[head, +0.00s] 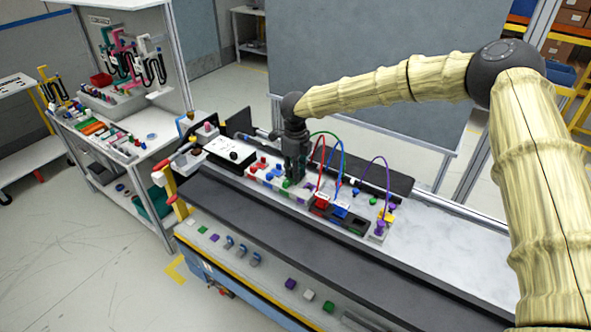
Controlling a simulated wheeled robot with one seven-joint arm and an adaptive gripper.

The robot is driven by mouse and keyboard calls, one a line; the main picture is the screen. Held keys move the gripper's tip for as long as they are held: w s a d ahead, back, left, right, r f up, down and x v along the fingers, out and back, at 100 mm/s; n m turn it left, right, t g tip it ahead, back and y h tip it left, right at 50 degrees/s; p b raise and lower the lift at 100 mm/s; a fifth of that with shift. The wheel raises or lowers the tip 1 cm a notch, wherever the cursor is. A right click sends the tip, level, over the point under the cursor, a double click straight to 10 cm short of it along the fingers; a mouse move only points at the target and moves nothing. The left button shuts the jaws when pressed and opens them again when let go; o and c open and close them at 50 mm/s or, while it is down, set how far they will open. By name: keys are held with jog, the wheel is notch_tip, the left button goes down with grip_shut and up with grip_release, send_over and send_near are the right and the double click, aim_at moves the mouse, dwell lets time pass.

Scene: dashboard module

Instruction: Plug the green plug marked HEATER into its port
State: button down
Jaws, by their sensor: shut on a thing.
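My gripper (294,172) points down over the left-middle part of the long module on the workbench. It is shut, and a green cable (327,133) arcs from beside it to the right. The green plug is mostly hidden by the fingers; its HEATER marking cannot be read. A small green spot (287,183) shows just below the fingertips; I cannot tell whether it is the plug or a part of the module. To the right are a red block (320,201), a blue block (339,211) and a dark block with a green patch (357,225).
Red and blue cables arc up close to the right of my gripper. A purple cable (386,170) rises above a yellow and purple part. Small red and blue parts (262,163) lie left of my gripper. The bench top (445,235) at right is clear.

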jog(key=shift+f, duration=0.65)
jog(key=c, duration=1.3)
grip_release()
notch_tip(320, 180, up, 12)
jog(key=shift+d, duration=0.1)
